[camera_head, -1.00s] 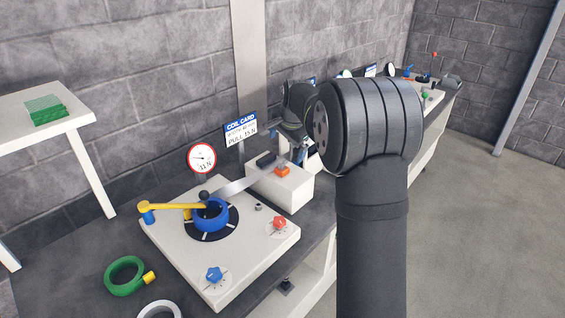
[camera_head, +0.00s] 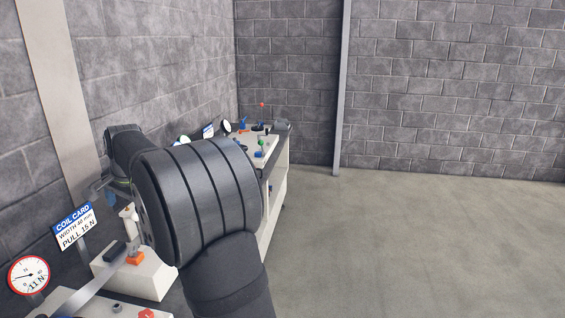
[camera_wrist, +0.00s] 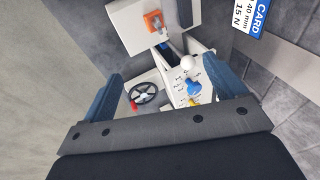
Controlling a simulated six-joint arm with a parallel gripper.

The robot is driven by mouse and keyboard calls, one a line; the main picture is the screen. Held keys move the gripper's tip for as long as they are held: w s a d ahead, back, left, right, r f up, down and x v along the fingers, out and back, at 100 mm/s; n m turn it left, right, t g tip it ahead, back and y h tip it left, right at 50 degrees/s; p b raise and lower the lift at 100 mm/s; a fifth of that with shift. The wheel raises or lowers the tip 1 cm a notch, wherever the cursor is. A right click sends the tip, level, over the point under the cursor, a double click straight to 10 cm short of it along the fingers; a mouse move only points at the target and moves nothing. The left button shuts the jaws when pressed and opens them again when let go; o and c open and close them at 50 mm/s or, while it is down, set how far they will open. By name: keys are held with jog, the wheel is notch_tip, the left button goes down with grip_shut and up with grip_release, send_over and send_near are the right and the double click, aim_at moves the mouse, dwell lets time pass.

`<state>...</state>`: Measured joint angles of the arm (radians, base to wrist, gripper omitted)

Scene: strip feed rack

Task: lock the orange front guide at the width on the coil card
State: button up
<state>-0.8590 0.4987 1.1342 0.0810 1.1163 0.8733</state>
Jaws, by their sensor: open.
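The orange front guide (camera_head: 135,258) sits on top of a white block (camera_head: 150,280) in the head view, across from a black piece (camera_head: 115,251). It also shows at the top of the wrist view (camera_wrist: 153,21). The coil card (camera_head: 74,226) stands behind the block. In the wrist view the card (camera_wrist: 250,15) reads 40 mm and 15 N. My gripper (camera_wrist: 160,68) is open and empty, its two blue fingers wide apart. It is apart from the orange guide. In the head view my arm hides most of the gripper.
A dial gauge (camera_head: 28,275) reads about 11 N. A metal strip (camera_head: 85,292) runs to the block. Open floor lies right.

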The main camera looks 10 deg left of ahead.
jog(key=c, duration=1.1)
jog(key=shift+w+a, duration=0.15)
jog(key=shift+a, duration=0.1)
jog(key=shift+c, duration=0.5)
jog(key=g+h, duration=0.2)
jog(key=h, duration=0.2)
send_over(131, 249)
notch_tip(131, 249, down, 17)
jog(key=shift+r, duration=0.1)
grip_shut()
